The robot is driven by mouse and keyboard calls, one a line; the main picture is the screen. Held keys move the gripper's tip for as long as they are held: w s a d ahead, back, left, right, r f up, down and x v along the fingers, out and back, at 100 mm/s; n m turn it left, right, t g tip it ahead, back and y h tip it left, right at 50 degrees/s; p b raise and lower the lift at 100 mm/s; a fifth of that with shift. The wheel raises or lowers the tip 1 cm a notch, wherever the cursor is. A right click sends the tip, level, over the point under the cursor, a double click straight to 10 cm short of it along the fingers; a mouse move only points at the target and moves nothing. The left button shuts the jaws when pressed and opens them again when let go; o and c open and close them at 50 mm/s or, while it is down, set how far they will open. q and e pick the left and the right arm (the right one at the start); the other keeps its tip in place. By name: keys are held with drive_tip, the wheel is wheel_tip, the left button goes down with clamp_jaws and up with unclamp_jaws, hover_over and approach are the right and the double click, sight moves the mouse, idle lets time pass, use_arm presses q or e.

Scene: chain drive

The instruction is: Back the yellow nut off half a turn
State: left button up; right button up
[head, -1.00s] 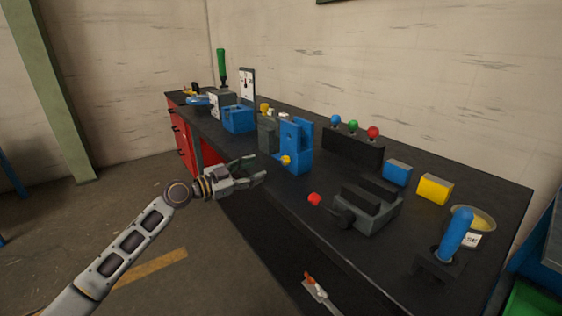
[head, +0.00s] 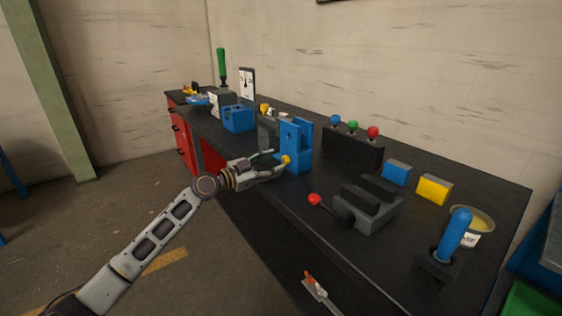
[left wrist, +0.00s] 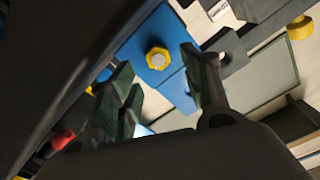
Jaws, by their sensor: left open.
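The yellow nut (head: 286,160) sits on the lower front face of the upright blue block (head: 298,148) at the bench's front edge. In the left wrist view the nut (left wrist: 158,58) is a yellow hexagon with a pale centre, on the blue face (left wrist: 143,37). My left gripper (head: 283,166) is open, with its fingers pointing at the nut. In the left wrist view its fingertips (left wrist: 157,70) lie either side of the nut's line, and I see no contact. My right gripper is not in view.
A grey vise (head: 366,208) with a red-knobbed handle (head: 314,199) stands right of the blue block. A black rack with blue, green and red knobs (head: 353,144) stands behind. Blue (head: 397,172) and yellow (head: 434,189) blocks lie farther right. The floor left of the bench is clear.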

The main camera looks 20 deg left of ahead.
sight(284, 160)
use_arm(q)
drive_tip(key=shift+x, duration=2.05)
drive_tip(key=c, duration=1)
